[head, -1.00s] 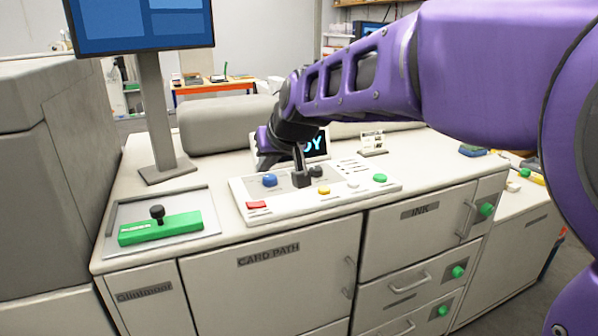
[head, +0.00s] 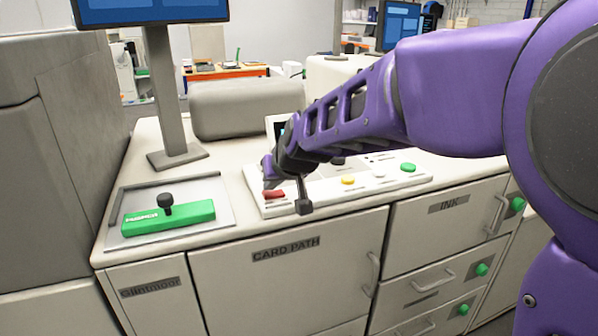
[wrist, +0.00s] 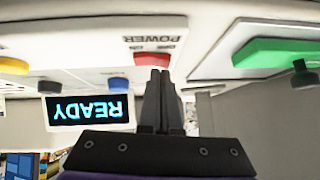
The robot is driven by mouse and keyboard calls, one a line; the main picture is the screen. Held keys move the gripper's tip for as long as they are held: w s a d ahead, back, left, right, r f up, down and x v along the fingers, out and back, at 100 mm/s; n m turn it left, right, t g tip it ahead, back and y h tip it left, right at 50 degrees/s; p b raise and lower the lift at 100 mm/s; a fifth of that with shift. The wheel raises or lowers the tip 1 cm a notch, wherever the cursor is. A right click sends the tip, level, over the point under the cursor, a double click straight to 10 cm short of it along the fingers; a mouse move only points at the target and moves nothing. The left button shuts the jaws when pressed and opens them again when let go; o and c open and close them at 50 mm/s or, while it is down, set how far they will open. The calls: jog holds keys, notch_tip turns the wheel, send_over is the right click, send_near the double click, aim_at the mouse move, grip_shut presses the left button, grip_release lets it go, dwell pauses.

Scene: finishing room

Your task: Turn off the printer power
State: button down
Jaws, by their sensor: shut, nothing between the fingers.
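The printer's white control panel (head: 325,192) lies on top of the cabinet. Its red button (head: 273,195) is at the left end, beside the word POWER in the wrist view, where the red button (wrist: 152,59) is close to the fingertips. My gripper (head: 270,185) is over this end of the panel, pointing down, with its fingers together and empty. In the upside-down wrist view the gripper (wrist: 162,72) overlaps the button's edge; I cannot tell whether it touches. The display (wrist: 88,109) is lit and reads READY.
Yellow (head: 348,180), white and green (head: 408,167) buttons are further right on the panel. A tray (head: 130,238) with a green block (head: 185,218) and black knob is at left. A monitor post (head: 167,100) stands behind. My arm covers part of the panel.

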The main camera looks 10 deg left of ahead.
dwell(0.3)
jog(key=shift+s+f+b, duration=0.1)
jog(key=shift+f+b, duration=0.4)
jog(key=shift+b, duration=0.05)
jog(key=shift+a+r, duration=0.1)
jog(key=shift+r, duration=0.1)
jog(key=shift+f, duration=0.1)
jog(key=shift+d+b, duration=0.3)
jog(key=shift+d, duration=0.05)
jog(key=shift+w+d, duration=0.4)
jog(key=shift+w, duration=0.05)
jog(key=shift+r, duration=0.2)
